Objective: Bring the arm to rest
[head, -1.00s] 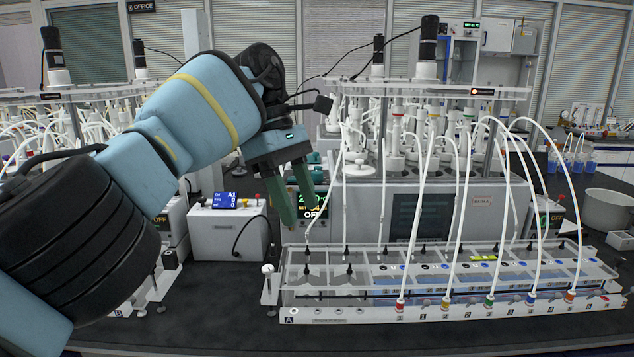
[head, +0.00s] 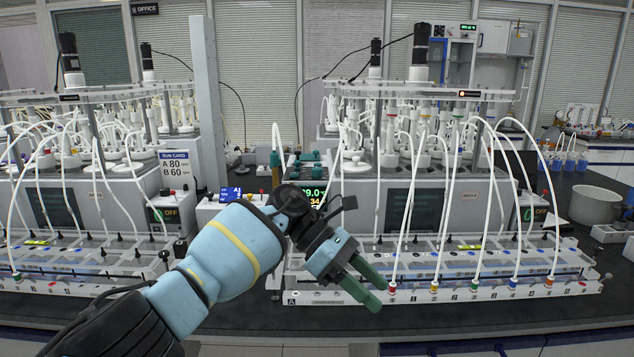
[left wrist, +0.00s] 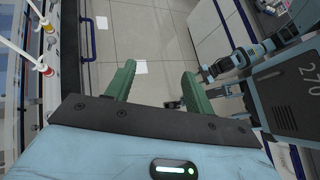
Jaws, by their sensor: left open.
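My left arm comes in from the lower left in the head view. Its gripper (head: 380,295) is open and empty, with its green fingers pointing down and to the right. In the picture it overlaps the front of the right-hand tube rack (head: 440,292); I see no contact with it. In the left wrist view the two green fingers (left wrist: 158,70) stand apart with only floor between them. Blue and dark parts of my own body show at the right of that view; the state of my right gripper cannot be made out there.
Reactor units (head: 411,203) with white tubes stand on the dark bench (head: 250,318), with another tube rack (head: 90,268) at left. A grey pot (head: 594,204) stands at right.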

